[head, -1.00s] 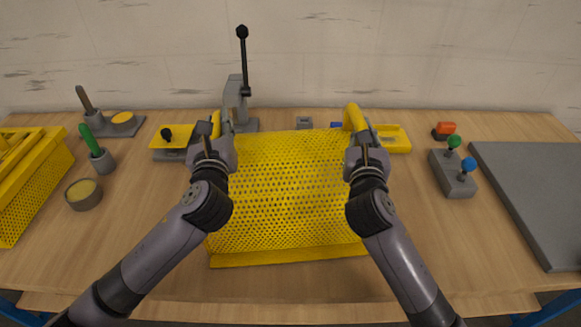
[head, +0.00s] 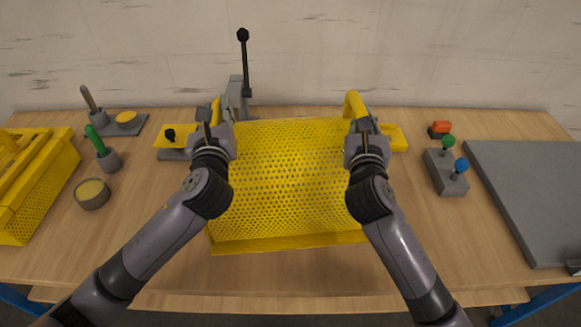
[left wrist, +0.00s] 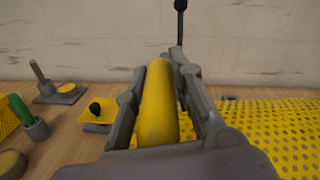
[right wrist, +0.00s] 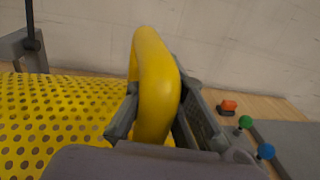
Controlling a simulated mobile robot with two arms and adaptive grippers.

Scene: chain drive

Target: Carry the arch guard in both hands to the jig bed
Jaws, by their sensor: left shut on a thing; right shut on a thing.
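The arch guard (head: 285,185) is a yellow perforated sheet with tube handles, in front of me in the head view. My left gripper (head: 214,118) is shut on its left handle, which fills the jaws in the left wrist view (left wrist: 157,105). My right gripper (head: 360,125) is shut on its right handle, a curved yellow tube in the right wrist view (right wrist: 156,85). The guard seems held above the bench. Yellow-topped ends of a fixture, left (head: 175,142) and right (head: 398,138), show behind it, perhaps the jig bed; its middle is hidden.
A toggle lever (head: 245,65) stands behind the guard. At left are a yellow crate (head: 40,190), a tin (head: 92,194) and green-handled tool (head: 97,140). At right are a knobbed box (head: 446,175), a red-orange block (head: 440,128) and a grey mat (head: 530,200).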

